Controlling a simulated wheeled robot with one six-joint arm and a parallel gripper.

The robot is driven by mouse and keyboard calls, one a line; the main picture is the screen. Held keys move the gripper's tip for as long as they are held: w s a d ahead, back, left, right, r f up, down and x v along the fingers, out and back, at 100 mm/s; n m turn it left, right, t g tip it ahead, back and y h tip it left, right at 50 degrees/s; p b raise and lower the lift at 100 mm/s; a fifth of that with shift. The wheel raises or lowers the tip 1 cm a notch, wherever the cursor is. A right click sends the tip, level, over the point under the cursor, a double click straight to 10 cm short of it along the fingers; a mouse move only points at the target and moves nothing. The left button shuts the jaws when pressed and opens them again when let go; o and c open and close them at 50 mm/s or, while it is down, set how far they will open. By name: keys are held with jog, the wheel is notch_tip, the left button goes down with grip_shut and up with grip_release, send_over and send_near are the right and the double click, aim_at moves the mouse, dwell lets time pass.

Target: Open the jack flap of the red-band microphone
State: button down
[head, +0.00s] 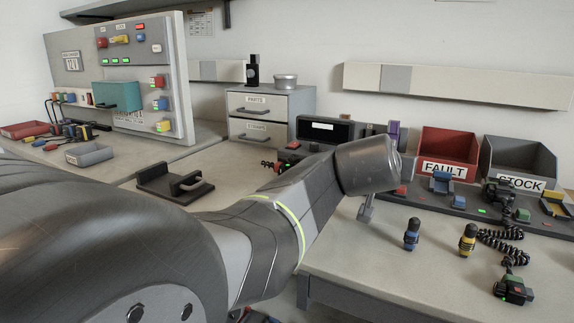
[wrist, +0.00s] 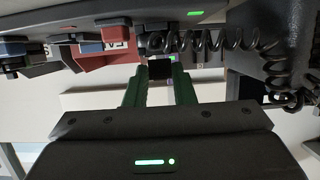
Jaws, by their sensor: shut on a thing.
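My gripper (wrist: 160,82) shows in the wrist view with two green fingers. It is shut on a small dark piece (wrist: 160,70), just in front of a green light and the near end of a black coiled cord. I cannot tell whether this piece is the jack flap, and no red band shows clearly on it. In the head view my arm hides the fingertips and what they hold. A small dark item with red on it and a coiled cord (head: 268,164) lies left of my forearm; I cannot tell whether it is the red-band microphone.
A large black body (wrist: 285,45) with coiled cord is close on the wrist view's right. The red FAULT bin (head: 447,151) and grey STOCK bin (head: 520,163) stand behind the rack. A blue-banded (head: 411,234) and a yellow-banded item (head: 467,240) stand on the front bench.

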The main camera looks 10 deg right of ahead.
dwell(0.4)
jog(key=c, duration=1.2)
grip_release()
